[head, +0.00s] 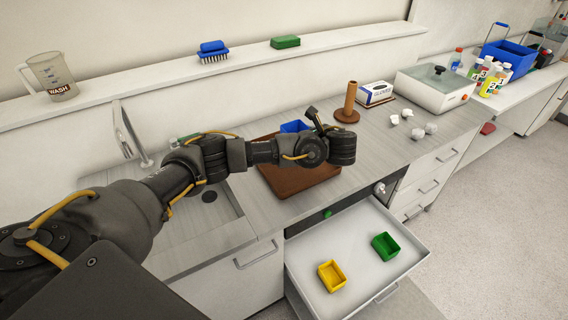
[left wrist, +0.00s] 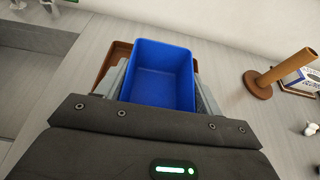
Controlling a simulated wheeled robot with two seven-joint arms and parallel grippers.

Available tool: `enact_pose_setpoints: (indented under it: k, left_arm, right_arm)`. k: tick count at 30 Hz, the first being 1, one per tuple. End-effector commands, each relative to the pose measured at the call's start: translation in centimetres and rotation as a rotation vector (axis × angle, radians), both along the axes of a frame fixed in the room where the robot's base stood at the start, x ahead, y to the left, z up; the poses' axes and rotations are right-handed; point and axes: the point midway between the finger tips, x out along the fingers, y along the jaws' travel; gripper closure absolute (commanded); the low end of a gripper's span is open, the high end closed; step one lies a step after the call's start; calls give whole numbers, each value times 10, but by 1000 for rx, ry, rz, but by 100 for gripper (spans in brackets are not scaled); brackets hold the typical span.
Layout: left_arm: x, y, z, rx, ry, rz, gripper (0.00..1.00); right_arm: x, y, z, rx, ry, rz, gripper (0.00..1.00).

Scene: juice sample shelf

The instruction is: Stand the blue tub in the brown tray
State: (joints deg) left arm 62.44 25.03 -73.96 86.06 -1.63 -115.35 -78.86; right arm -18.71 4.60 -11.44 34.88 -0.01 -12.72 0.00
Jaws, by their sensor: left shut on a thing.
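The blue tub (head: 292,127) shows in the head view as a small patch behind my left arm. In the left wrist view the tub (left wrist: 165,72) is upright, open-topped and empty, with a grey finger on either side of it. My left gripper (left wrist: 163,94) is shut on the tub. The brown tray (head: 300,184) lies on the grey counter below my left wrist, partly covered by it. Parts of the tray (left wrist: 117,50) show behind the tub in the left wrist view. I cannot tell whether the tub touches the tray. My right gripper is out of view.
A brown post on a round base (head: 347,112), a white box (head: 374,94) and several crumpled white pieces (head: 418,132) stand right of the tray. An open drawer (head: 350,262) in front holds a yellow tub (head: 332,276) and a green tub (head: 385,246). The sink is left.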

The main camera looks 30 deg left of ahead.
Motion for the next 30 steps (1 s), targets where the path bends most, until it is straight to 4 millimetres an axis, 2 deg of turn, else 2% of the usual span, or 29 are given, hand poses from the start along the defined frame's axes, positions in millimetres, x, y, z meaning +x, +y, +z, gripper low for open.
enact_pose_setpoints:
  k: [1, 5, 6, 7, 8, 11, 18, 23, 30]
  left_arm:
    - [0, 9, -14, 0, -2, 1, 56]
    - [0, 21, -29, -1, -1, -1, 56]
    - [0, 24, -31, -1, -2, -1, 56]
    - [-1, 28, -27, 2, 1, -1, 56]
    - [-1, 32, -30, 2, 2, 0, 56]
    - [-2, 40, -41, 2, 2, -1, 56]
    - [-2, 46, -51, -1, 0, -3, 56]
    - [-2, 52, -57, -1, 1, -1, 56]
    - [-3, 54, -89, -1, 0, -2, 56]
  right_arm:
    - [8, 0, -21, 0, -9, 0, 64]
    - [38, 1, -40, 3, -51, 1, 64]
    - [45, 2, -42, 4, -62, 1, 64]
    - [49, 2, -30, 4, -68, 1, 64]
    - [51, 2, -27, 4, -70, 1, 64]
    - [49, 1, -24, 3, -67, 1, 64]
    - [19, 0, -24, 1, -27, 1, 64]
    - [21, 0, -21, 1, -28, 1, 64]
    - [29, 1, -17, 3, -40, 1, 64]
